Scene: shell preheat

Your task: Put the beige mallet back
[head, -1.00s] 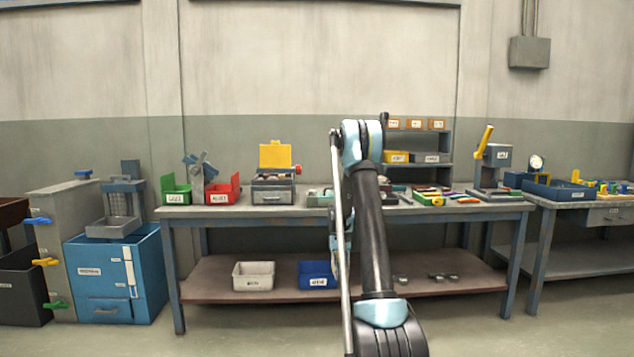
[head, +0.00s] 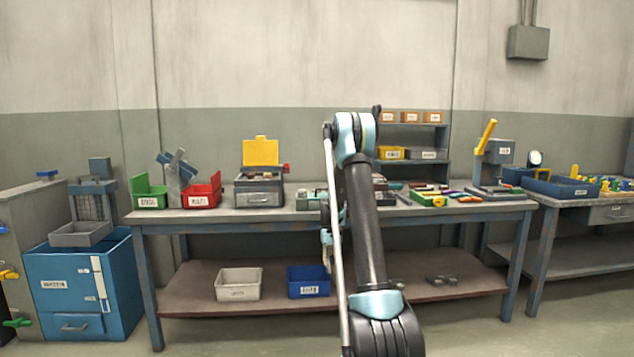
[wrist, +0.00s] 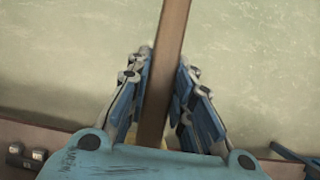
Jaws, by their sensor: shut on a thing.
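In the wrist view my gripper (wrist: 164,58) is shut on a long brown wooden bar (wrist: 173,22), which looks like the handle of the mallet. The bar runs between the blue fingers and out past the top edge of the picture.
On the bench stand a green bin (head: 150,197), a red bin (head: 203,194), a grey box with a raised yellow lid (head: 260,153) and a small rack (head: 431,135). A white bin (head: 239,284) and blue bin (head: 308,282) sit on the lower shelf. A blue cabinet (head: 80,290) stands left.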

